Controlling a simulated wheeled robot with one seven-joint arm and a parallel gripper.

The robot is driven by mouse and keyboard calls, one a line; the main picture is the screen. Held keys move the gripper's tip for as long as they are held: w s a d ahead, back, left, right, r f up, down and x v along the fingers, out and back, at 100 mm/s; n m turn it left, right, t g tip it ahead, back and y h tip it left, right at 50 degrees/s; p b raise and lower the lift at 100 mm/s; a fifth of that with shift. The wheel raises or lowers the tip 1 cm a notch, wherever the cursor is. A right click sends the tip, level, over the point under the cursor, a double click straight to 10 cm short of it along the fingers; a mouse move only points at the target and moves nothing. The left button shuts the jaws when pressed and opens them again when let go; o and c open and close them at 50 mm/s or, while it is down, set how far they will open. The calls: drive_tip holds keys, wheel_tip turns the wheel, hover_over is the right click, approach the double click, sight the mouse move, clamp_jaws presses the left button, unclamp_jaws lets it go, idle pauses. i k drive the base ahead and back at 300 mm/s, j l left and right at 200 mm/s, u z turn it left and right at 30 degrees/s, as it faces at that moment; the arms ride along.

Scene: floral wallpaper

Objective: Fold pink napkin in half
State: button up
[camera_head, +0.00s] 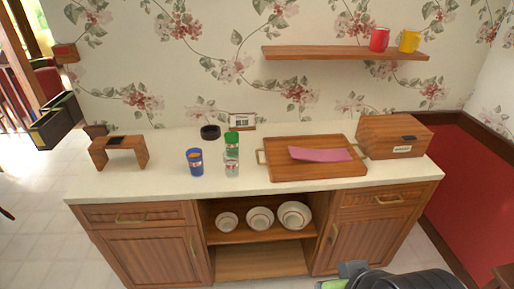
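The pink napkin (320,154) lies on the wooden tray (290,172), towards its far right part. It shows as a narrow, slanted pink shape with its long side running left to right. I cannot tell whether it is one layer or folded. The tray has a metal handle at its left end and sits on the right half of the white counter. My gripper does not show clearly. Dark grey parts with a bit of green show at the bottom right edge, well in front of the counter and apart from the napkin.
A wooden box (393,136) stands close right of the tray. Left of the tray are a green-capped shaker (231,155), a blue can (194,161), a black round item (210,132) and a small wooden stand (119,151). A shelf (345,53) with two mugs hangs above.

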sight(313, 155)
drive_tip(key=i+u, duration=0.35)
drive_tip(key=u, duration=0.15)
drive_tip(key=i+l+u, duration=0.1)
drive_tip(key=i+u, duration=0.25)
drive_tip(key=u, duration=0.15)
drive_tip(key=i+l+u, duration=0.2)
drive_tip(key=u, duration=0.3)
drive_tip(key=i+l+u, duration=0.35)
drive_tip(key=u, duration=0.15)
